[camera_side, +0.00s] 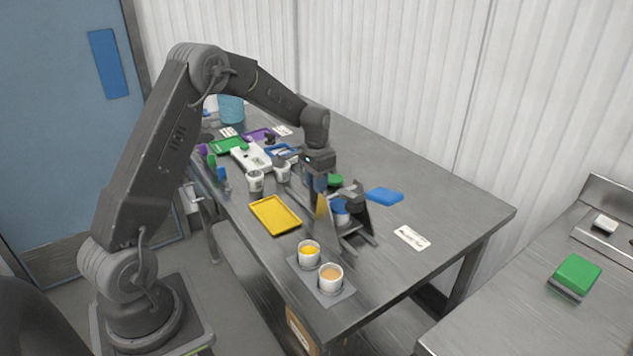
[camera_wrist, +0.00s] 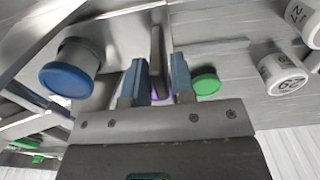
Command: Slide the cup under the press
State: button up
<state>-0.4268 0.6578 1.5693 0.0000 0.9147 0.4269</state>
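A cup with a blue lid (camera_wrist: 70,78) stands left of my fingers in the wrist view. In the side view a blue-and-white cup (camera_side: 341,212) shows inside the dark frame of the press (camera_side: 356,222), partly hidden by it. My gripper (camera_side: 319,186) is lowered beside the left of the press. In the wrist view the blue fingers of my gripper (camera_wrist: 160,82) stand apart, and a thin dark upright bar shows in the gap between them. I see no firm contact with it. The fingers are apart from the blue-lidded cup.
A yellow tray (camera_side: 275,215) lies left of the press. Two filled cups stand on a grey mat (camera_side: 342,294) at the front. A green lid (camera_wrist: 207,84) and white labelled cups (camera_wrist: 283,76) are right of my fingers.

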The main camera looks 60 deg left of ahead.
grip_shut()
jog(key=shift+d, duration=2.45)
jog(key=shift+o, duration=1.6)
grip_release()
jog(key=shift+r, duration=0.1)
notch_tip(320, 180, up, 14)
